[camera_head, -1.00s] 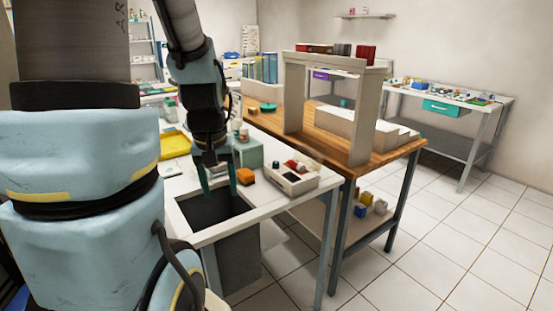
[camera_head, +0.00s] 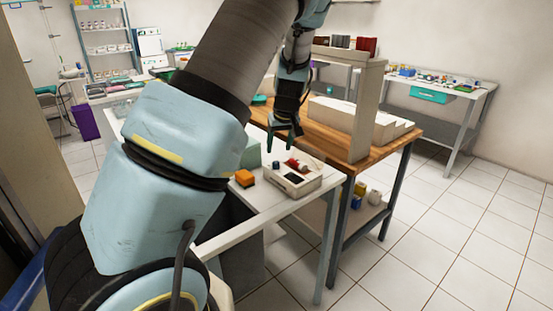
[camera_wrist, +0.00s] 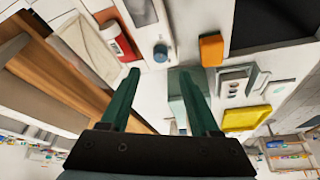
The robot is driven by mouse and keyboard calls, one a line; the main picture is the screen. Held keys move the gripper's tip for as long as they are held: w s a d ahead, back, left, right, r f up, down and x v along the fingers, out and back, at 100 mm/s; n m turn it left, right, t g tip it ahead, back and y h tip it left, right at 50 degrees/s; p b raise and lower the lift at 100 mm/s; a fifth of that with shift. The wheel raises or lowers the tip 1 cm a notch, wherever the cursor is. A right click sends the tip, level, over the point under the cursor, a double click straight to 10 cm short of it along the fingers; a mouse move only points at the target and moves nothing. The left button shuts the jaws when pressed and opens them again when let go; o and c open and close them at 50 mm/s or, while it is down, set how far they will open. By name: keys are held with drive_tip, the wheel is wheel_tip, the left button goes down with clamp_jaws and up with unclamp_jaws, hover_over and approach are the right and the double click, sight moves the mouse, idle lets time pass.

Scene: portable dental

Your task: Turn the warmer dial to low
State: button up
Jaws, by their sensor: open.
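My gripper (camera_head: 283,140) hangs above the box, fingers pointing down, open and empty. It also shows in the wrist view (camera_wrist: 160,75), apart from the dial. The dial's markings are too small to read.
An orange block (camera_head: 244,178) sits left of the warmer; a pale green box (camera_head: 251,154) stands behind it. A wooden table (camera_head: 345,144) with a tall shelf frame (camera_head: 364,105) adjoins at the right. A yellow tray (camera_wrist: 246,118) shows in the wrist view.

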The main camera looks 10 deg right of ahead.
sight(276, 162)
drive_tip(key=p+x, duration=0.1)
drive_tip(key=x, duration=0.6)
drive_tip(key=shift+w+f, duration=0.1)
drive_tip(key=shift+f, duration=0.2)
clamp_jaws()
